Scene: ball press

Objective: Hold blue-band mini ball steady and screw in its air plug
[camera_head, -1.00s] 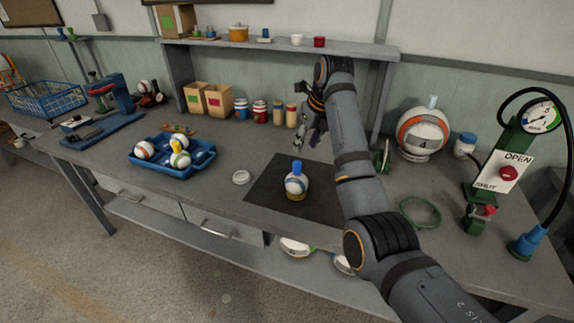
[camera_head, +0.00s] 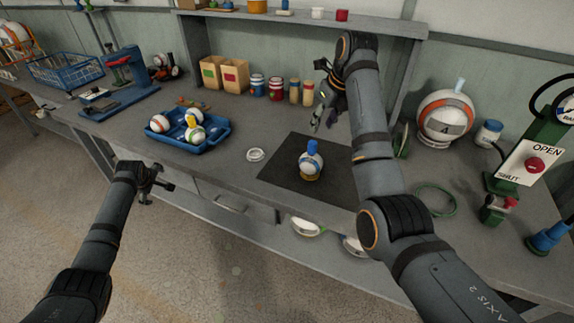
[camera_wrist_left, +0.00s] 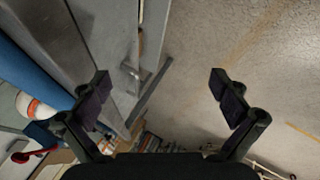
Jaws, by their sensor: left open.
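The blue-band mini ball (camera_head: 311,163) is white with a blue band and sits on a yellow ring on the dark mat (camera_head: 283,176). A blue plug (camera_head: 312,146) stands upright on its top; whether it is seated cannot be told. My left gripper (camera_head: 157,182) is open and empty, in front of the bench edge and well left of the ball. Its spread fingers (camera_wrist_left: 165,95) also show in the left wrist view, over floor and bench edge. My right gripper (camera_head: 325,112) hangs above and behind the ball, apart from it; its jaw opening is unclear.
A blue tray (camera_head: 213,141) with several balls lies left of the mat, and a white ring (camera_head: 255,155) lies between them. A green ring (camera_head: 435,201), a large ball numbered 4 (camera_head: 444,117) and a gauge stand with an OPEN/SHUT sign (camera_head: 527,162) are at right.

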